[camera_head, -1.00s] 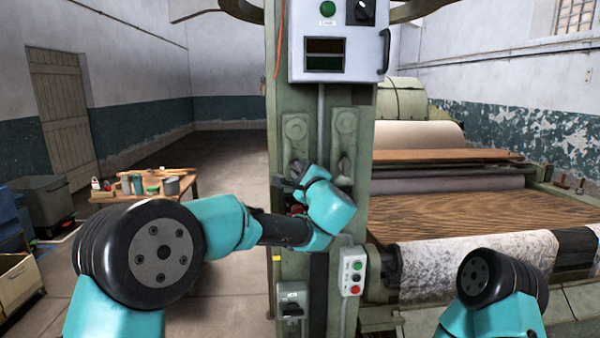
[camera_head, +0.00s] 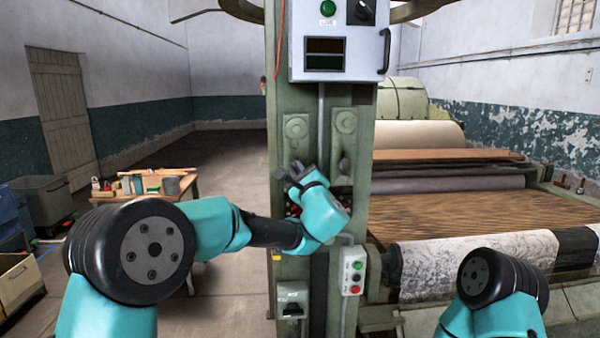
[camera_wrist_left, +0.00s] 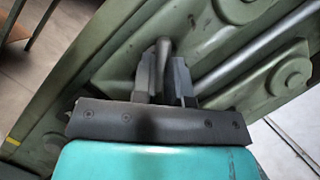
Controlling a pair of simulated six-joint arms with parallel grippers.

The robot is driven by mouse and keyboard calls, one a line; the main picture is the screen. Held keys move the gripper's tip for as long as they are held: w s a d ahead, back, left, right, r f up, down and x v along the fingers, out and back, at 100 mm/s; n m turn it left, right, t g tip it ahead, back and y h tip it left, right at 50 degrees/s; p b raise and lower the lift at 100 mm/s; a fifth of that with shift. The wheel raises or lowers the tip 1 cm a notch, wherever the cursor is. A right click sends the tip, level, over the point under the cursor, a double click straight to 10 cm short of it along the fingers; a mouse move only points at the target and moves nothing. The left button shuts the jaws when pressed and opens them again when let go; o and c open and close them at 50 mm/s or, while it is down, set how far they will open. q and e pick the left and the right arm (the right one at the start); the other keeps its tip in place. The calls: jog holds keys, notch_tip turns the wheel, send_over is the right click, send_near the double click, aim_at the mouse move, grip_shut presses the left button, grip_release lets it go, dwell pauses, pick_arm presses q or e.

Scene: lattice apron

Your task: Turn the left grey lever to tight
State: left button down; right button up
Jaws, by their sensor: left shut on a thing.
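The left grey lever (camera_wrist_left: 163,48) is on the green machine post (camera_head: 282,235). In the left wrist view its rounded grey bar stands between my left gripper's two dark fingers (camera_wrist_left: 163,82). My left gripper (camera_head: 295,172) is shut on this lever, low on the left plate of the post. In the head view the hand and the teal wrist hide most of the lever, so its exact angle and any mark for tight cannot be read. The right grey lever (camera_head: 344,163) hangs on the right plate, clear of the hand. My right gripper is out of view.
A grey control box (camera_head: 340,45) is above the levers. A small button box (camera_head: 353,272) and a switch box (camera_head: 292,300) are below my left wrist. A conduit runs between the plates. The machine's rollers and patterned cloth (camera_head: 470,255) fill the right side.

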pick_arm(q)
jog(key=m+t+h, duration=0.1)
jog(key=m+h, duration=0.1)
jog(key=m, duration=0.3)
jog(key=shift+a, duration=0.2)
jog(key=m+h, duration=0.1)
jog(key=m, duration=0.2)
jog(key=m+t+h, duration=0.1)
jog(key=m+h, duration=0.1)
jog(key=m, duration=0.1)
jog(key=shift+f, duration=0.1)
jog(key=shift+m+h, duration=0.4)
jog(key=c, duration=1.1)
grip_release()
jog(key=shift+c, duration=0.2)
jog(key=shift+s, duration=0.15)
jog(key=v, duration=1.7)
jog(key=shift+f, duration=0.2)
